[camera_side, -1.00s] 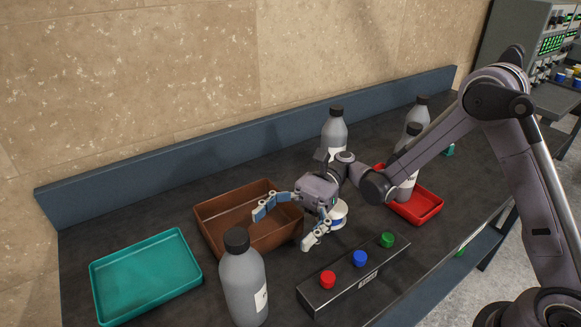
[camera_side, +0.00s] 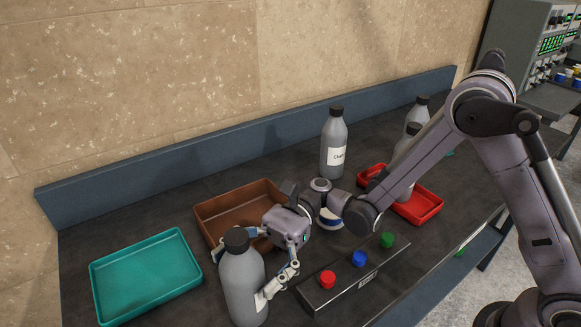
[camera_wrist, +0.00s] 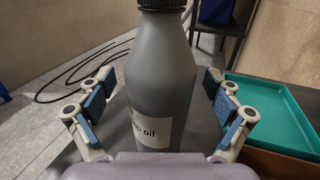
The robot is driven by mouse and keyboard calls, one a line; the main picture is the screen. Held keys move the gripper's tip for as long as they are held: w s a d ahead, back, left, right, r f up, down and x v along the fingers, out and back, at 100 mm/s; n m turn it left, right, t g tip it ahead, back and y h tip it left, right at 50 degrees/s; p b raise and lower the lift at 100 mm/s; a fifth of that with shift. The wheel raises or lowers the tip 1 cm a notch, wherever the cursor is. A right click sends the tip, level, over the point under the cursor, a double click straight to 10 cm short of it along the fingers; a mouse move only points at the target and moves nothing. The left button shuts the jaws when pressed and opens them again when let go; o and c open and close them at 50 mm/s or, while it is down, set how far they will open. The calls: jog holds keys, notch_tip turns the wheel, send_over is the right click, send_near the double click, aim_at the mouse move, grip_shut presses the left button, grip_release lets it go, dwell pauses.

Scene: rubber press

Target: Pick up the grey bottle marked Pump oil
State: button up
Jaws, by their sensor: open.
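A grey bottle (camera_side: 242,284) with a black cap stands upright at the front of the bench. In the wrist view the same bottle (camera_wrist: 160,82) fills the middle, and its white label reads partly "oil". My gripper (camera_side: 255,262) is at the bottle's right side, with its fingers reaching around it. In the wrist view the gripper's blue-padded fingers (camera_wrist: 160,104) are apart, one on each side of the bottle, with gaps visible between pads and bottle. The bottle's base is hidden in the wrist view.
A teal tray (camera_side: 112,310) lies left of the bottle and a brown tray (camera_side: 207,213) behind it. A box with red, blue and green buttons (camera_side: 312,297) sits to the right. More grey bottles (camera_side: 334,138) stand further back, some by a red tray (camera_side: 432,212).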

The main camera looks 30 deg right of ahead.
jog(key=shift+s+a, duration=0.15)
jog(key=shift+a, duration=0.2)
jog(key=c, duration=1.6)
jog(key=shift+r, duration=0.1)
jog(key=shift+c, duration=1.4)
